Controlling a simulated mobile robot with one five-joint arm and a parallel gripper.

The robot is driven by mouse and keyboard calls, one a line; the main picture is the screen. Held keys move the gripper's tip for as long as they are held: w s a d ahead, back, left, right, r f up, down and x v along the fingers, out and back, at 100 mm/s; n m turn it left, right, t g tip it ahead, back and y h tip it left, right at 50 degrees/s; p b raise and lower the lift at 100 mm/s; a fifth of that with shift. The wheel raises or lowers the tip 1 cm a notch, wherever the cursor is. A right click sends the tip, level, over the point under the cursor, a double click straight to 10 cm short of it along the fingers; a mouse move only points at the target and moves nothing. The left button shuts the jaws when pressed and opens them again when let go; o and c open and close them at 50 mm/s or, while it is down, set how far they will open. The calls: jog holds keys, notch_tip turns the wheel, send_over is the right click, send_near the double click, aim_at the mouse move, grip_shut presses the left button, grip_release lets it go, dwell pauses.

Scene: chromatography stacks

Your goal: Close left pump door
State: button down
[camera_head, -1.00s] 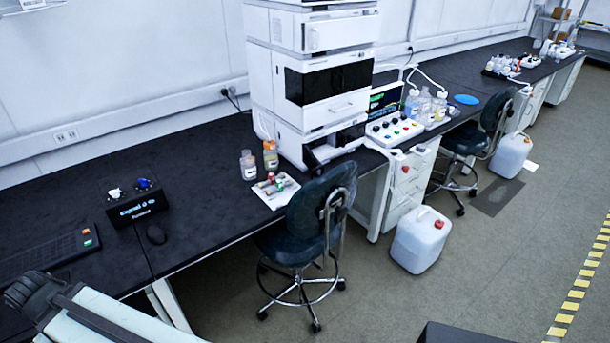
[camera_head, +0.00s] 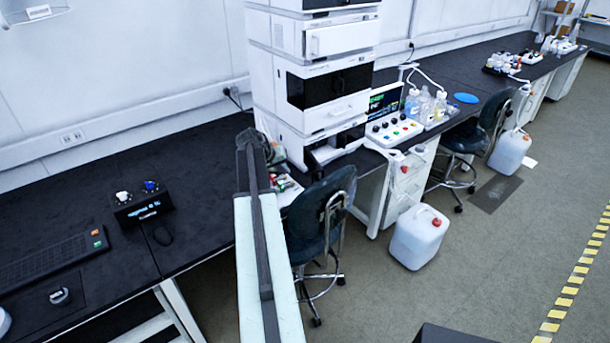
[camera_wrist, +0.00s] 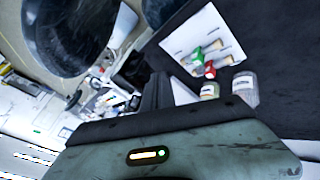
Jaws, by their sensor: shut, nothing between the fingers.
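A tall white chromatography stack (camera_head: 292,110) stands on the black bench in the head view. One of its modules has a dark front window (camera_head: 338,84), and a white panel sits just below it. The lowest part has a dark recess at the front right. I cannot tell which panel is the left pump door or whether it is ajar. My arm crosses the front of the bench, and my gripper (camera_head: 262,148) is shut and empty, left of the stack's lower part. In the wrist view my gripper (camera_wrist: 155,92) shows as dark fingers pointing past a white tray (camera_wrist: 190,35).
Two bottles (camera_wrist: 244,88) and the tray with small coloured-capped items are close to my gripper. A dark chair (camera_head: 322,205) stands before the bench. A control box (camera_head: 140,205) and keyboard (camera_head: 55,258) are at left. A white canister (camera_head: 420,238) is on the floor.

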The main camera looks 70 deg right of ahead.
jog(key=s+d+f+b, duration=0.5)
jog(key=d+f+b, duration=0.2)
jog(key=f+b, duration=0.1)
jog(key=shift+s+d, duration=0.4)
